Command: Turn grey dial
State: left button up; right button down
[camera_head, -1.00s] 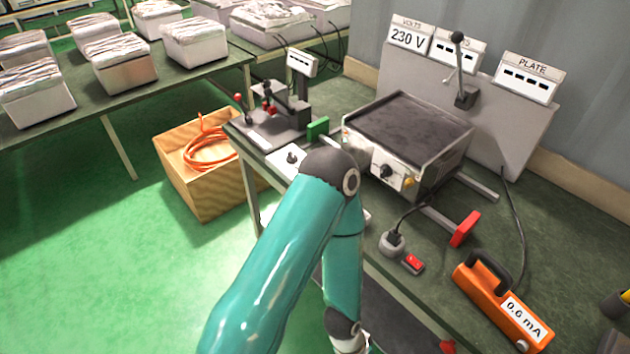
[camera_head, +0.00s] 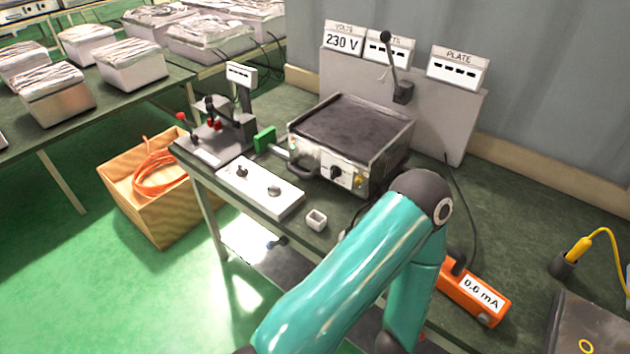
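A white control panel (camera_head: 283,203) lies at the front left of the bench with two small knobs on it. The nearer right one (camera_head: 274,190) looks greyish and is probably the grey dial; the farther left knob (camera_head: 242,171) looks darker. Their markings are too small to read. One of my teal arms rises from the bottom of the view and bends down right of the panel, apart from both knobs. Its gripper is out of view, and my other arm is not seen.
A hot plate unit (camera_head: 350,128) with a black front knob (camera_head: 335,172) stands behind the panel. An orange meter (camera_head: 473,293) is partly behind my arm. A clamp device (camera_head: 215,140) stands left.

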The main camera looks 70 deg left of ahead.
aim_at(273, 191)
jog(key=z, duration=0.05)
jog(key=k, duration=0.7)
jog(key=u, duration=4.65)
jog(key=k, duration=0.1)
jog(key=z, duration=2.9)
jog(key=i, duration=0.95)
jog(key=z, duration=0.05)
